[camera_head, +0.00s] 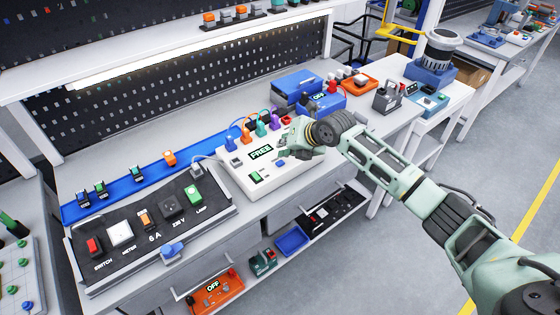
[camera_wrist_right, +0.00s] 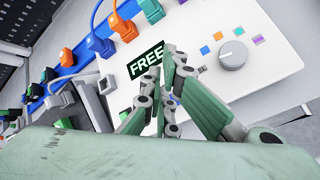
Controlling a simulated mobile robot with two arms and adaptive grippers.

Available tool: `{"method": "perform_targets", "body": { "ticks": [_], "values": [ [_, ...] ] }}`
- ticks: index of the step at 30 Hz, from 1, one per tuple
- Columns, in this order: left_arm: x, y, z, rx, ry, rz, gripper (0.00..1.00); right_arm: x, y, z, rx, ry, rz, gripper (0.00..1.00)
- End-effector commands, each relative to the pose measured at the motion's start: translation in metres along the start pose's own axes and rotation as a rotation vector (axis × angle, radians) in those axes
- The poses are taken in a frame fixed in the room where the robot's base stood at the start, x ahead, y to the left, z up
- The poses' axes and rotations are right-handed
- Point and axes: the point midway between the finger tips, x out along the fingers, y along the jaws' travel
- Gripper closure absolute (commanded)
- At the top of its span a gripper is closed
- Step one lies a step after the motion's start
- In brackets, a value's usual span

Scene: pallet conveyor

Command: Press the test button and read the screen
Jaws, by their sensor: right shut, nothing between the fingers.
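The white test box (camera_head: 236,179) stands on the workbench, and its white top (camera_wrist_right: 275,70) also shows in the wrist view. Its dark screen (camera_head: 261,152) reads "FREE" in pale green letters; the same screen shows in the wrist view (camera_wrist_right: 146,60). A small blue spot, possibly the button (camera_head: 280,163), lies on the box top just below the gripper. My right gripper (camera_head: 284,152) is shut and empty, its fingers over the box beside the screen. In the wrist view the fingers hide part of the panel, so contact with a button cannot be told.
Coloured plugs (camera_head: 262,129) line the box's back edge. A grey knob (camera_wrist_right: 233,55) is on its top. Left of it is a black tray (camera_head: 131,259) of parts, with a blue rail (camera_head: 129,187) behind. Blue cases (camera_head: 297,84) stand at the back right.

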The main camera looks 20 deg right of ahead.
Motion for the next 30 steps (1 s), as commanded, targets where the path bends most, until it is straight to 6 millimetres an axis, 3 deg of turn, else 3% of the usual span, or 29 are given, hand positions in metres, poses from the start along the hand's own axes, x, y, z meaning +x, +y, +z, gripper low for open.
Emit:
{"method": "perform_targets", "body": {
  "ticks": [12, 30],
  "values": [
    [-0.03, 0.0, -0.003, 0.0, 0.0, 0.0, 0.39, -0.03, 0.022, 0.021, -0.001, 0.0, 0.0, 1.0],
    [-0.029, 0.0, -0.003, 0.0, 0.0, 0.0, 0.39, -0.029, 0.021, 0.021, 0.0, 0.0, 0.0, 1.0]
  ]
}}
